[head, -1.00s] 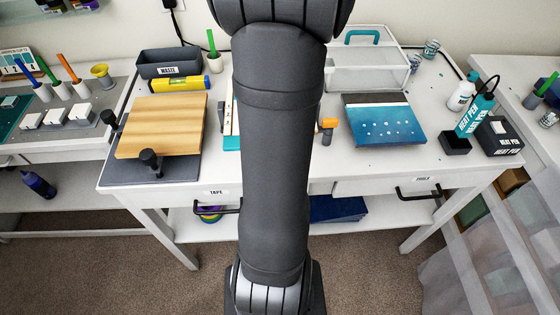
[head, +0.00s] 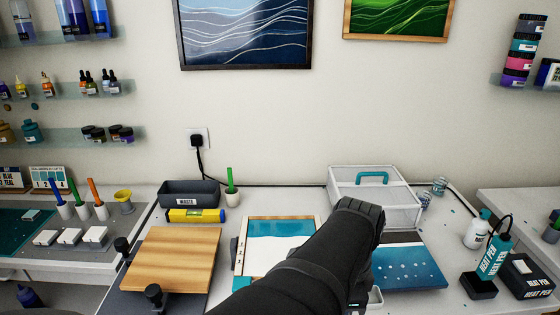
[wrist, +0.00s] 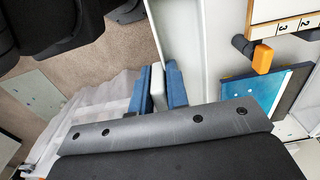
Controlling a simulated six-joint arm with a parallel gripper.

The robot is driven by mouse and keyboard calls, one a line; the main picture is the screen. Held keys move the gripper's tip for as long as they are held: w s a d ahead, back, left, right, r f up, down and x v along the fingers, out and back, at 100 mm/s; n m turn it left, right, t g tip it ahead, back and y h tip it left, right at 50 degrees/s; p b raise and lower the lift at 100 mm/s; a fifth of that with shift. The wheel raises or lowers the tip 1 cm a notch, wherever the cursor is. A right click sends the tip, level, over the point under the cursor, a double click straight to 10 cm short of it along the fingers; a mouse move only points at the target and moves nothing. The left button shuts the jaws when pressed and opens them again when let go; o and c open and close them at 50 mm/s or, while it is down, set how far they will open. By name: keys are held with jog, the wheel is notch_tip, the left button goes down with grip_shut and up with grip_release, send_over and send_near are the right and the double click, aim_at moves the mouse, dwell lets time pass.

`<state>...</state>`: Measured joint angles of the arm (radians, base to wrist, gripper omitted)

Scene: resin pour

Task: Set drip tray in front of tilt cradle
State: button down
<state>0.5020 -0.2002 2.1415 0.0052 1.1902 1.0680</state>
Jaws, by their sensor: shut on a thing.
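My gripper (wrist: 158,90) has two blue fingers shut on a pale, flat-edged piece (wrist: 158,82), which fits the drip tray; only its narrow edge shows. In the head view a small pale corner (head: 376,296) shows just right of my forearm, perhaps the same piece. The wooden-framed teal and white unit (head: 281,229) at the table's middle looks like the tilt cradle. Its numbered edge (wrist: 285,27) and orange lever (wrist: 262,59) show in the wrist view. My arm hides its lower right part. My gripper is beyond the table's front edge, apart from the cradle.
A wooden board (head: 175,258) on a dark base stands left of the cradle. A blue painted panel (head: 410,268) lies to its right. A waste bin (head: 189,194), a yellow level (head: 195,216) and a clear box (head: 375,197) stand behind. Heat-pen items (head: 527,277) are far right.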

jog(key=w+a+f, duration=0.2)
jog(key=a, duration=0.1)
jog(key=w+a+f, duration=0.2)
jog(key=a, duration=0.1)
jog(key=w+a+f, duration=0.2)
jog(key=a, duration=0.1)
jog(key=shift+w+f, duration=0.3)
jog(key=shift+f, duration=0.05)
jog(key=shift+a+f, duration=0.1)
jog(key=shift+f, duration=2)
jog(key=shift+f, duration=0.15)
jog(key=c, duration=1.4)
grip_release()
notch_tip(320, 180, up, 12)
jog(key=shift+r, duration=0.2)
